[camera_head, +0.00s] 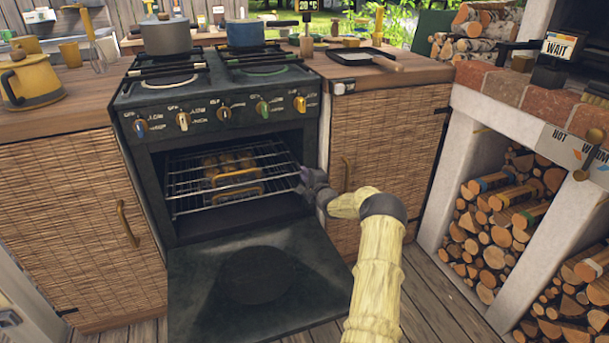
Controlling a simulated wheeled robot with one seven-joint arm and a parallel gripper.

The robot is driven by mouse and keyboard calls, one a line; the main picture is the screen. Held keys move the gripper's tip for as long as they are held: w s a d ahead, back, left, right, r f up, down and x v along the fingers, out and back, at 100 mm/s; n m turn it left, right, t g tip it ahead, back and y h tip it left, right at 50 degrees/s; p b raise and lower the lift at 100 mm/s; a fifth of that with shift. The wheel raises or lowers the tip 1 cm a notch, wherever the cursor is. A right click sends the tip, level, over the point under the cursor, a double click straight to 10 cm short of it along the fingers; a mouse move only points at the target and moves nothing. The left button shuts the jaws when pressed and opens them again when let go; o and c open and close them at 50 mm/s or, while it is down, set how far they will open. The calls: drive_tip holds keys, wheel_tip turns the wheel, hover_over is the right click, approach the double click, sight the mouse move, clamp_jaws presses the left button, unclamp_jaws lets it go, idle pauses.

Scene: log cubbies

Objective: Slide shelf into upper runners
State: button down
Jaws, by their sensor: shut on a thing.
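The wire shelf (195,184) is inside the open oven (157,160), roughly level, with its front edge near the oven mouth. Wire lines show at two heights, and I cannot tell whether they belong to one shelf or two. My gripper (303,183) is at the right front end of the shelf, shut on it; its fingertips are small and dark here. Browned food (228,160) shows among the wires, in or behind a holder with a yellowish handle. The side runners are too dark to make out.
The oven door (255,280) hangs open and low in front of the oven. A wicker cabinet (375,150) stands close on the right, behind my arm. Pots (166,36) stand on the hob. Stacked logs (495,225) fill cubbies at far right.

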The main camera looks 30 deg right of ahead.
drive_tip(key=shift+w+r, duration=0.25)
idle(0.7)
drive_tip(key=c, duration=1.4)
unclamp_jaws()
drive_tip(key=shift+d, duration=0.1)
drive_tip(key=shift+c, duration=0.2)
drive_tip(key=shift+r, duration=0.3)
drive_tip(key=shift+d, duration=0.1)
drive_tip(key=s+a+f+p, duration=0.1)
drive_tip(key=s+p, duration=0.3)
drive_tip(key=s, duration=0.3)
drive_tip(key=shift+a, duration=0.1)
